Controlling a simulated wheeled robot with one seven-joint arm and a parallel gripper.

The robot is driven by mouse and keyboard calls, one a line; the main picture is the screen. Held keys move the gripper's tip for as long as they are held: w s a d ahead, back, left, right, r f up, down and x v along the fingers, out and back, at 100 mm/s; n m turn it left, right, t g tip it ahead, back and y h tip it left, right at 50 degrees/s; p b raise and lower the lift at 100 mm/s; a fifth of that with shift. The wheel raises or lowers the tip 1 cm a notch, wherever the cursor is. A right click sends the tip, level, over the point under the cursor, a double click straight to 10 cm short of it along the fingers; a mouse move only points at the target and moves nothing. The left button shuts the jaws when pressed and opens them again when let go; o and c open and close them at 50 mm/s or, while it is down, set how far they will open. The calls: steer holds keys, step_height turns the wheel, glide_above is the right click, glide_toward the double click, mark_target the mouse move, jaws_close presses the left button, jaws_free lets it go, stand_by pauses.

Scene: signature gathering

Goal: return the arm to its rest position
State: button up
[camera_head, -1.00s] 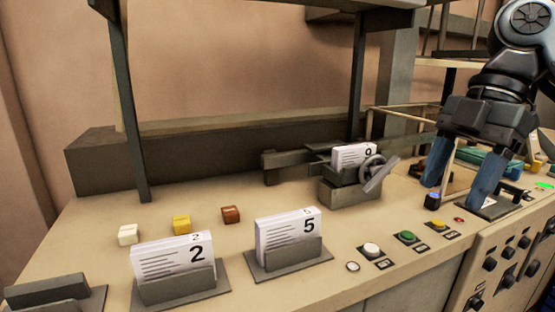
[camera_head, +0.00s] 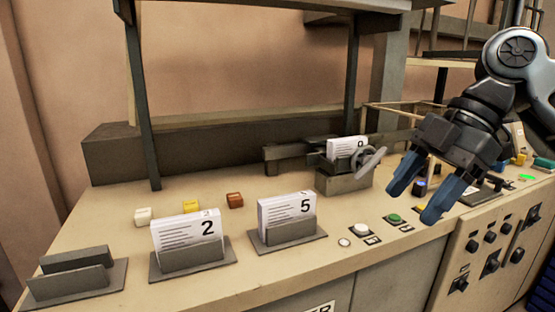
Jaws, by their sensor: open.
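My gripper (camera_head: 418,205) is at the right of the head view, with its two blue fingers spread apart. Nothing is between them. It is tilted, with the fingers pointing down and to the left, in front of the right part of the bench (camera_head: 330,257). The fingers hide some of the small controls behind them.
Card holders marked 2 (camera_head: 192,242) and 5 (camera_head: 287,218) stand on the bench, with an empty holder (camera_head: 77,275) at the left. A device with a handwheel (camera_head: 345,178) holds cards at the back. White (camera_head: 361,230) and green (camera_head: 395,218) buttons sit near the front edge.

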steer(key=w+a+f+m+t+y, duration=0.1)
steer(key=a+f+m+t+y, duration=0.3)
steer(key=a, duration=0.4)
steer(key=w+a+f+m+t+y, duration=0.1)
steer(key=a+f+m+t+y, duration=0.3)
steer(key=a, duration=0.3)
steer(key=s+f+m+t+h, duration=0.4)
steer(key=s+f+m+t, duration=0.15)
steer(key=f+m, duration=0.45)
steer(key=s+d+f+m+t+h, duration=0.1)
steer(key=s+d+f+m+h, duration=0.3)
steer(key=s, duration=0.5)
steer(key=s+d+f+m+t+h, duration=0.1)
steer(key=s+d+f+m+h, duration=0.1)
steer(key=s+d+f+h, duration=0.5)
steer(key=s+d+r+n, duration=0.1)
steer(key=s+d+r, duration=0.1)
steer(key=s, duration=0.8)
steer(key=s+d+r+n+y, duration=0.1)
steer(key=s+d+r, duration=0.2)
steer(key=s, duration=0.7)
step_height(320, 180, up, 2)
steer(key=shift+s+d+r, duration=0.1)
steer(key=shift+s+d, duration=0.2)
steer(key=shift+s, duration=0.05)
